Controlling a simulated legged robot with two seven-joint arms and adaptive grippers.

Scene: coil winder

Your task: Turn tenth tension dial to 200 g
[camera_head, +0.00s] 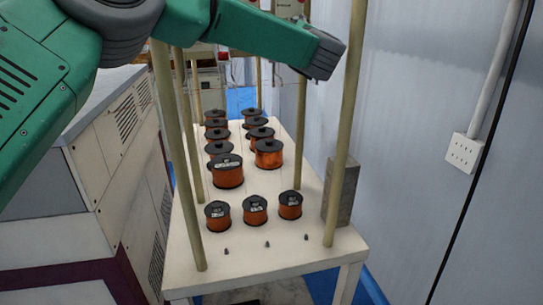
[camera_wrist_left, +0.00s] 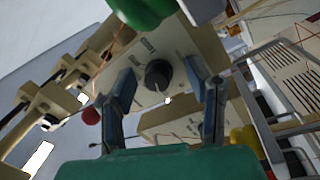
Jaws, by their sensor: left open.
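In the left wrist view, a round black dial (camera_wrist_left: 158,75) with a light pointer mark sits on a cream panel (camera_wrist_left: 147,98) with small dark labels; their text is too small to read. My left gripper (camera_wrist_left: 161,68) is open, its two blue-grey fingers on either side of the dial, with visible gaps. I cannot tell how far the fingertips are from the panel. In the head view my green left arm crosses the top from the left; its gripper and the dial cannot be made out there. My right gripper is in neither view.
A white table (camera_head: 190,262) carries several copper wire spools (camera_head: 227,173) and tall tan posts (camera_head: 351,120). A grey block (camera_head: 341,190) stands at its right edge. A grey cabinet (camera_head: 70,225) is at left, a wall with a socket plate (camera_head: 463,151) at right. A red knob (camera_wrist_left: 91,116) is left of the dial.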

